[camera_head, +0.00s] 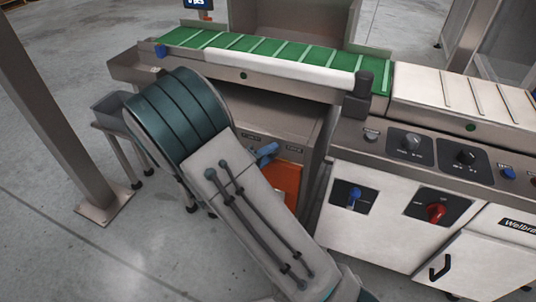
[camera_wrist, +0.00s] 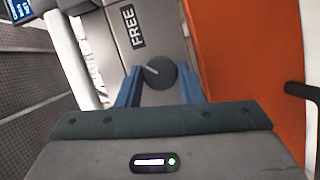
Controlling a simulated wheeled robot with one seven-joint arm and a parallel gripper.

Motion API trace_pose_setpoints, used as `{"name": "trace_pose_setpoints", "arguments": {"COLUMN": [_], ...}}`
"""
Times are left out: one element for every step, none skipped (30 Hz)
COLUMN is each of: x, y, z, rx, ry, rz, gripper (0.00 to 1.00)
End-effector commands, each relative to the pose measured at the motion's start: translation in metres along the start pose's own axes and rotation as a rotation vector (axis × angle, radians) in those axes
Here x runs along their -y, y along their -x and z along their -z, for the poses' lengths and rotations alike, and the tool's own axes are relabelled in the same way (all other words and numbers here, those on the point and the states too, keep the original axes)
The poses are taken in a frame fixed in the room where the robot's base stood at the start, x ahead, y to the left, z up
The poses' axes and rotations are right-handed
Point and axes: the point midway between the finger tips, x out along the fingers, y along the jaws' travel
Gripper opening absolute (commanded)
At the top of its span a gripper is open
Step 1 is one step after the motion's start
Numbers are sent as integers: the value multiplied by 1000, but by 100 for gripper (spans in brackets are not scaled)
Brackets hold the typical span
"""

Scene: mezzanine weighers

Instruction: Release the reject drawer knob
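The reject drawer knob (camera_wrist: 158,72) is a dark round dial with a pale pointer line, in the wrist view. The line points up and left in the picture, roughly toward the side of the FREE label (camera_wrist: 132,25). The two blue fingers of my gripper (camera_wrist: 160,78) stand on opposite sides of the knob and appear closed against its rim. The lower part of the knob is close to the gripper body. In the head view my gripper (camera_head: 265,152) is at the grey panel above the orange drawer front (camera_head: 285,185); the knob is hidden there.
A dark bar handle (camera_wrist: 303,92) sticks out from the orange front in the wrist view. The green belt conveyor (camera_head: 270,50) runs above. A control cabinet (camera_head: 375,235) with a red switch (camera_head: 436,212) stands to the right. A steel post (camera_head: 55,120) stands left.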

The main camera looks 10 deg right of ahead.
Motion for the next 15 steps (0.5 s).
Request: {"name": "trace_pose_setpoints", "arguments": {"x": [1, 1, 1, 1, 0, 0, 0, 0, 0, 0, 0, 0, 0, 0, -1], "y": [0, 0, 0, 0, 0, 0, 0, 0, 0, 0, 1, 3, 5, 8, 13], "z": [0, 0, 0, 0, 0, 0, 0, 0, 0, 0, 0, 0, 0, 1, 1], "rx": [0, 0, 0, 0, 0, 0, 0, 0, 0, 0, 0, -1, -1, -3, -4], "ry": [1, 1, 1, 1, 1, 1, 1, 1, 1, 1, 1, 1, 1, 1, 1], "rz": [2, 1, 1, 1, 1, 0, 0, 0, 0, 0, 0, 0, 0, 0, 0], "gripper": [47, 55, 55, 55, 55, 55, 55, 55, 55, 55, 55, 55, 55, 55, 55]}}
